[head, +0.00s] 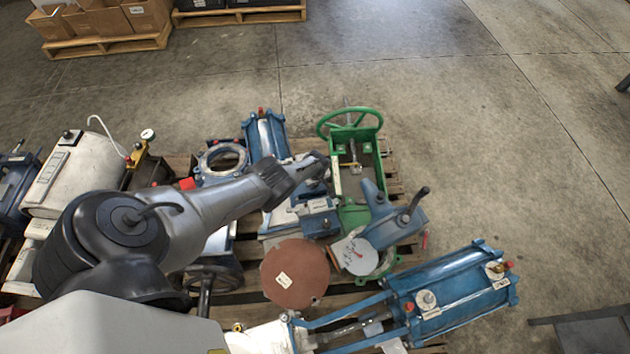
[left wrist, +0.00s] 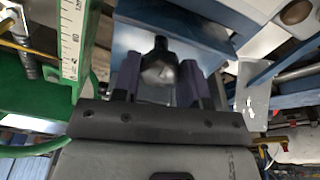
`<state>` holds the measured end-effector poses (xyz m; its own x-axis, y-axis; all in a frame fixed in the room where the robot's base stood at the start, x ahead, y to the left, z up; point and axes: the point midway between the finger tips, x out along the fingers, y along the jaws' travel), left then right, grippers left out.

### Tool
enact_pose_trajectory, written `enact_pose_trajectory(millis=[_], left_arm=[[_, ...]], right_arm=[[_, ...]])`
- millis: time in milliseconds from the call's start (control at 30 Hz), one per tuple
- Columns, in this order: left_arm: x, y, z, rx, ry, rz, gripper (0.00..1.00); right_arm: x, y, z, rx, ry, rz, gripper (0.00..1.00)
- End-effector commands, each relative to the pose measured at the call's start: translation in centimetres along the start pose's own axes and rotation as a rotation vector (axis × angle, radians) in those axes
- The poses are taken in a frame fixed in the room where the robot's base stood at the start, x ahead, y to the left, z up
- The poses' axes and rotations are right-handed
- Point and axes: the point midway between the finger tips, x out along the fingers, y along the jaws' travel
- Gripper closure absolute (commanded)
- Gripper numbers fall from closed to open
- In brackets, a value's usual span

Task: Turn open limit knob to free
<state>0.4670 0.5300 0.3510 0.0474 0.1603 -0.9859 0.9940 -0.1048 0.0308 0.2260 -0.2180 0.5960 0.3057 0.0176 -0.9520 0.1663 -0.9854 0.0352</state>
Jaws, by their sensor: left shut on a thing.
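My left arm reaches in from the left in the head view. My left gripper (head: 318,165) is over the blue block just left of the green-framed valve (head: 342,190). In the left wrist view, a small dark knob with a grey faceted body (left wrist: 159,66) sits between the two fingers of my left gripper (left wrist: 158,84), and they are shut on it. Behind it is a blue housing (left wrist: 130,45). In the head view the gripper hides the knob. No marking or pointer on the knob can be read. My right gripper is not in view.
A green handwheel (head: 350,122) and frame stand close right of the gripper; a white scale (left wrist: 72,40) is beside it. A blue gearbox with a crank (head: 395,222), a brown disc (head: 295,274) and a blue cylinder (head: 455,292) lie nearer.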

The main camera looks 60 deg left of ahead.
Motion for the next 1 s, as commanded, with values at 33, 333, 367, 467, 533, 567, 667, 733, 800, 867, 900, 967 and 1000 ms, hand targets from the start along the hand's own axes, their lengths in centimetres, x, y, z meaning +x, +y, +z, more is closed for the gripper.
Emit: enact_pose_trajectory(millis=[33,333,367,467,533,567,667,733,800,867,900,967,1000], left_arm=[[-0.09,0.13,-0.02,-0.01,0.0,0.001,0.84],[-0.09,0.12,-0.02,-0.029,0.0,0.0,0.84],[-0.09,0.12,-0.02,-0.029,0.0,0.0,0.84],[-0.09,0.12,-0.03,-0.028,0.0,0.0,0.84],[-0.09,0.11,-0.02,-0.028,0.0,0.0,0.84],[-0.09,0.11,-0.03,-0.028,0.0,0.0,0.84],[-0.09,0.11,-0.03,-0.028,0.0,-0.001,0.52],[-0.07,0.09,-0.02,-0.028,0.0,-0.001,0.45],[-0.05,0.07,-0.02,-0.027,0.0,-0.001,0.38],[-0.04,0.05,-0.01,-0.027,0.0,-0.001,0.35],[-0.03,0.04,-0.02,-0.027,0.0,-0.001,0.35],[-0.02,0.03,-0.01,-0.027,0.0,-0.002,0.35],[-0.02,0.03,-0.01,-0.027,0.0,-0.002,0.35]], right_arm=[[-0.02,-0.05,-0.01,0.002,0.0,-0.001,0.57],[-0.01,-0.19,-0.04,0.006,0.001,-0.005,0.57],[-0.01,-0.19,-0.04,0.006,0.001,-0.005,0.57],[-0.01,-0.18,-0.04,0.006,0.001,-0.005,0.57],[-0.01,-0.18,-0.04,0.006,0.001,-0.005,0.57],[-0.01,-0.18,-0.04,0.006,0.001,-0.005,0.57],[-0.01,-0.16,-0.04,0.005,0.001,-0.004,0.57],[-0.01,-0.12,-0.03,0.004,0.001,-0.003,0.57],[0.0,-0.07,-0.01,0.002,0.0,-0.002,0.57],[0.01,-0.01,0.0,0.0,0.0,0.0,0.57],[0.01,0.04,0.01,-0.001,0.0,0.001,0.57],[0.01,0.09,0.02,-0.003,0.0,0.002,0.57],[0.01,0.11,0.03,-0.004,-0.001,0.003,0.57]])
